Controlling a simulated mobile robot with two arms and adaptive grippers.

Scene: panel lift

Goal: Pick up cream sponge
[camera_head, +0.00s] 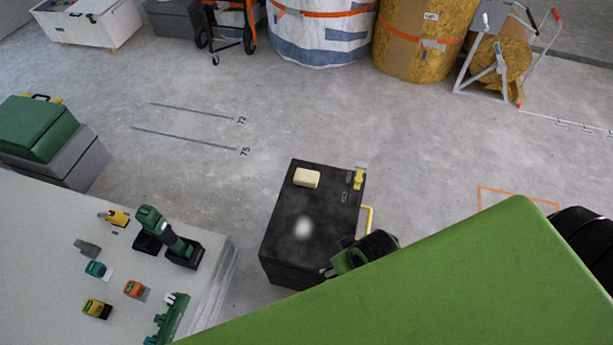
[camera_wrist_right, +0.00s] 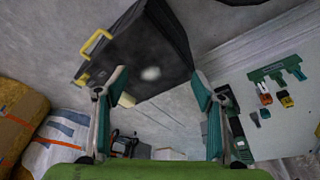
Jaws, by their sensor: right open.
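The cream sponge (camera_head: 307,178) is a small pale block lying on top of a black box (camera_head: 290,235), near its far left corner. In the right wrist view a pale sliver that looks like the sponge (camera_wrist_right: 127,100) shows beside the left finger, partly hidden. My right gripper (camera_wrist_right: 158,97) is open, its two fingers wide apart with nothing held between them. My left gripper is not in view.
The box has a yellow handle (camera_head: 367,220) on its right side and a yellow clamp (camera_head: 358,179) at its far right corner. A pale table (camera_head: 60,240) with tools stands at the left. Concrete floor (camera_head: 260,120) is clear beyond the box.

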